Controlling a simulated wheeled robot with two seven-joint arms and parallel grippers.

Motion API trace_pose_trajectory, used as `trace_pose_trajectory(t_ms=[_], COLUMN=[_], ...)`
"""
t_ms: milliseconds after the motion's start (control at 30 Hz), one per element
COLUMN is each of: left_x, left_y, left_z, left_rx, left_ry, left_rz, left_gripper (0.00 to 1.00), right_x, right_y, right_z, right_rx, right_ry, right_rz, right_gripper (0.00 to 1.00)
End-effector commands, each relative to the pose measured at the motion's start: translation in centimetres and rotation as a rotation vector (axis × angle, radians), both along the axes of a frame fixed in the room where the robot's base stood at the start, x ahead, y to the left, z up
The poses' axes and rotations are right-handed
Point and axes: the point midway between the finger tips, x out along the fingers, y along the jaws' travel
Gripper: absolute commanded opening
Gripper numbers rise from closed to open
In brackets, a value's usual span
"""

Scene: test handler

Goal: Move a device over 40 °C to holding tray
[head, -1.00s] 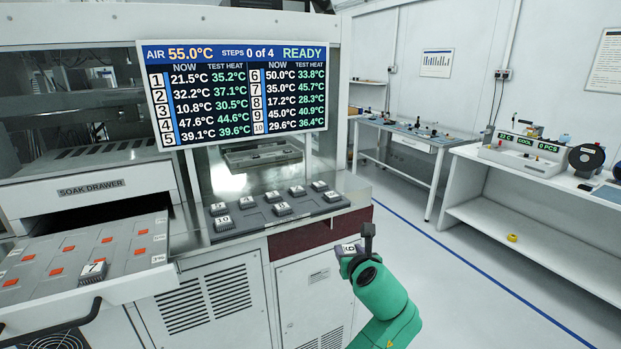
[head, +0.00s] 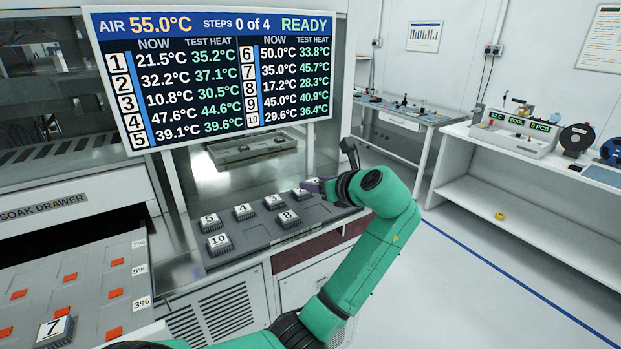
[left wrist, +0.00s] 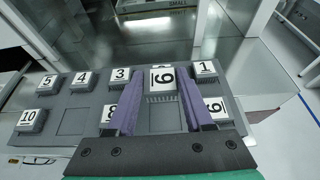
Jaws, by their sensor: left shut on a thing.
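My left gripper (head: 322,184) is above the right part of a grey device tray (head: 262,228) on the counter. In the left wrist view its two purple fingers (left wrist: 158,90) are shut on a small grey device (left wrist: 161,78) with a white label. The label reads as an underlined 6 or 9; I cannot tell which. Devices 5 (left wrist: 47,82), 4 (left wrist: 83,79), 3 (left wrist: 120,75), 1 (left wrist: 205,69) and 10 (left wrist: 28,118) sit in the tray. Device 8 (head: 288,217) and another partly hidden device (left wrist: 215,108) sit in the front row. My right gripper is not in view.
The display (head: 215,75) lists temperatures: device 4 at 47.6, 6 at 50.0, 9 at 45.0 °C, the others below 40. The open soak drawer (head: 85,275) at left holds device 7 (head: 55,328). A white bench (head: 545,185) stands at right. The floor between is clear.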

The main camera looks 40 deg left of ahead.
Motion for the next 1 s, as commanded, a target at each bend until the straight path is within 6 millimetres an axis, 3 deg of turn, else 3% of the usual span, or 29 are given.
trace_pose_trajectory(t_ms=[100, 267, 400, 633, 1000], left_x=[0.0, 0.0, -0.1, -0.1, -0.1], left_y=[0.0, -0.2, -0.5, -0.5, -0.5], left_z=[0.0, 0.3, 0.4, -2.7, -5.0], left_rx=[0.0, -0.003, -0.013, -0.011, -0.012], left_ry=[-0.001, 0.0, 0.003, 0.003, 0.001], left_rz=[-0.002, -0.001, -0.001, 0.0, 0.0], left_gripper=[0.0, 0.0, 0.0, 0.0, 0.0], right_x=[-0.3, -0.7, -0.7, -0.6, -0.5], right_y=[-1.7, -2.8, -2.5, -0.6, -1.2], right_z=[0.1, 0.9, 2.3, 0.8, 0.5], right_rx=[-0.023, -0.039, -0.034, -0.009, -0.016], right_ry=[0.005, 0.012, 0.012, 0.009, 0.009], right_rz=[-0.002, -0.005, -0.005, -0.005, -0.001], right_gripper=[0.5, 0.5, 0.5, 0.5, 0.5])
